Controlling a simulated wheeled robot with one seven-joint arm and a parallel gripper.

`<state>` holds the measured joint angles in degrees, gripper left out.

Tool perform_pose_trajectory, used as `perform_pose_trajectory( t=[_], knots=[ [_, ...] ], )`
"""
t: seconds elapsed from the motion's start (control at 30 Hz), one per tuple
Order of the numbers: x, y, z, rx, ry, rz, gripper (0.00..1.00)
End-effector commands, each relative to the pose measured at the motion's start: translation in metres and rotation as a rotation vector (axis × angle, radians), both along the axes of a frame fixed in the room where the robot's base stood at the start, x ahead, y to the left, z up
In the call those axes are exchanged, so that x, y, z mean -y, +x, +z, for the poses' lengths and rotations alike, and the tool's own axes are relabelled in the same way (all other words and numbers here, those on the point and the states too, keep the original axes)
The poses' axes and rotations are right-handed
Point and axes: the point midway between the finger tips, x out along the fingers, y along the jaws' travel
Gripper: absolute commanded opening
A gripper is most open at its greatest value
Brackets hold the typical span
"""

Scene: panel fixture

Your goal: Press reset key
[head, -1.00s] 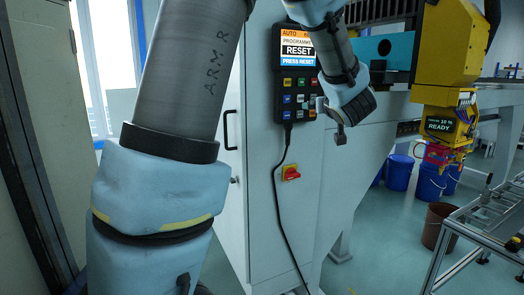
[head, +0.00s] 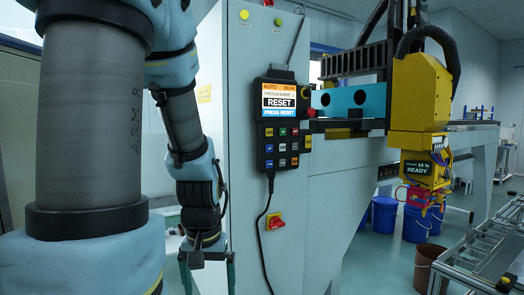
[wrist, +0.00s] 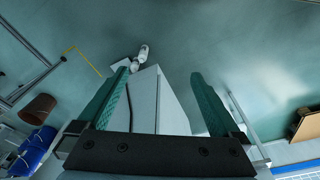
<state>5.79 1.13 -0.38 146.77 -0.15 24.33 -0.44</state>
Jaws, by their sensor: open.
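The black control pendant (head: 283,125) hangs on the front of the pale cabinet. Its screen (head: 285,101) reads "AUTO", "RESET" and "PRESS RESET". Below the screen are several small keys (head: 282,140) in blue, white, green, red and orange. Their labels are too small to read, so I cannot tell which is the reset key. My gripper (head: 207,272) hangs at the left of the cabinet, lower than the pendant and apart from the keys. In the wrist view my gripper (wrist: 161,95) has its two green fingers wide apart, with nothing held. The pendant does not show clearly there.
A red and yellow switch (head: 274,222) sits below the pendant, and a cable (head: 262,235) hangs down beside it. A yellow machine head (head: 418,95) stands to the right. Blue buckets (head: 384,213) and a brown bin (head: 428,265) stand on the floor.

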Motion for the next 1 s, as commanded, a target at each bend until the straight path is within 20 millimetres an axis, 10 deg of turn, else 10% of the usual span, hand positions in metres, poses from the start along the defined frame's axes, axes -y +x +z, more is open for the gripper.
perform_pose_trajectory(
  t=[0.4,1.0],
  knots=[
    [0.0007,0.0010,0.0002,0.003,-0.001,-0.002,1.00],
    [0.0008,0.0013,0.0002,0.004,-0.001,-0.002,0.33]
  ],
)
